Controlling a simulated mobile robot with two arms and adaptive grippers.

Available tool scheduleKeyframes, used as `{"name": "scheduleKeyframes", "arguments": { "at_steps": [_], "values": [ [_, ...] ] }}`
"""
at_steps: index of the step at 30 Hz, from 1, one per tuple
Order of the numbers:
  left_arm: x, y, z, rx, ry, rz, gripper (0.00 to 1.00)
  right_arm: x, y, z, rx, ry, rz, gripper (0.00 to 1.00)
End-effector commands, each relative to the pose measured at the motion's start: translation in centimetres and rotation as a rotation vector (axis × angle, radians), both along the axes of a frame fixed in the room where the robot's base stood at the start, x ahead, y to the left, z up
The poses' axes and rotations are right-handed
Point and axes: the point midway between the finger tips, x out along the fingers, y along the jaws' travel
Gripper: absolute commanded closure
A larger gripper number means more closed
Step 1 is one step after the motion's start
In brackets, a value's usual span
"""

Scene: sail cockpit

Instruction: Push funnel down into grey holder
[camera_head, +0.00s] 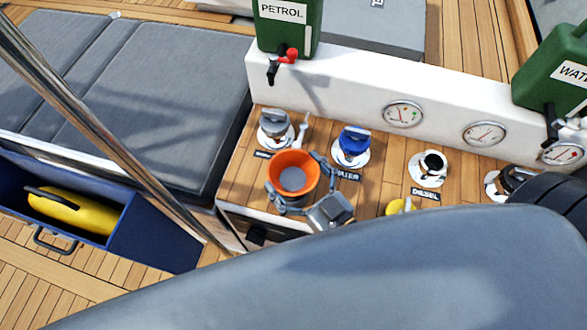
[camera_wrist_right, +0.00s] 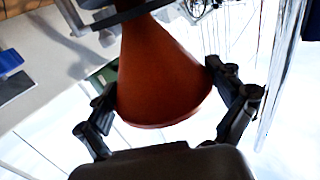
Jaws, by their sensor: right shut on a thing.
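The orange funnel (camera_head: 296,160) is wide end up over the wooden panel in the head view, and it also shows in the right wrist view (camera_wrist_right: 162,80). My right gripper (camera_head: 295,181) is shut on the funnel, with a finger on either side of its wide part. In the right wrist view, a dark grey bar (camera_wrist_right: 128,15) crosses the funnel's narrow part; it may be the grey holder. I cannot tell how far the spout sits in it. The head view does not show the holder clearly. My left gripper is not in view.
A grey-capped fitting (camera_head: 275,124), a blue WATER cap (camera_head: 354,143) and an open DIESEL filler (camera_head: 430,165) are close by. A PETROL can (camera_head: 288,35) stands behind. A blue locker (camera_head: 150,228) with a yellow object (camera_head: 75,212) is at left.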

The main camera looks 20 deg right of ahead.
Motion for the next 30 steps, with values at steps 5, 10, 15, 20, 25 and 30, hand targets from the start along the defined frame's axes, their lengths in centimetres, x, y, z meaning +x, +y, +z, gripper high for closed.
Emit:
{"name": "scheduleKeyframes", "arguments": {
  "at_steps": [5, 10, 15, 20, 25, 30],
  "values": [
    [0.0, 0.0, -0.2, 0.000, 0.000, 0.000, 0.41, 0.0, 0.0, -0.3, 0.000, -0.001, 0.000, 0.39],
    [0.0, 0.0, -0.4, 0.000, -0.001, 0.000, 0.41, 0.0, 0.0, -0.6, 0.000, -0.001, 0.000, 0.39],
    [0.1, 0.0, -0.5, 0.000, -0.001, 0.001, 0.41, 0.0, 0.0, -0.9, 0.001, -0.002, 0.000, 0.39],
    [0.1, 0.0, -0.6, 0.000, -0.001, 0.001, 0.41, 0.0, 0.0, -1.2, 0.001, -0.002, 0.000, 0.02],
    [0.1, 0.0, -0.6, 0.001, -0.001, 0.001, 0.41, 0.0, 0.0, -1.1, 0.000, -0.001, 0.000, 0.00],
    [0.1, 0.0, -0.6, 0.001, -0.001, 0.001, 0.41, 0.0, 0.0, -1.2, 0.000, 0.000, 0.000, 0.00]
  ]
}}
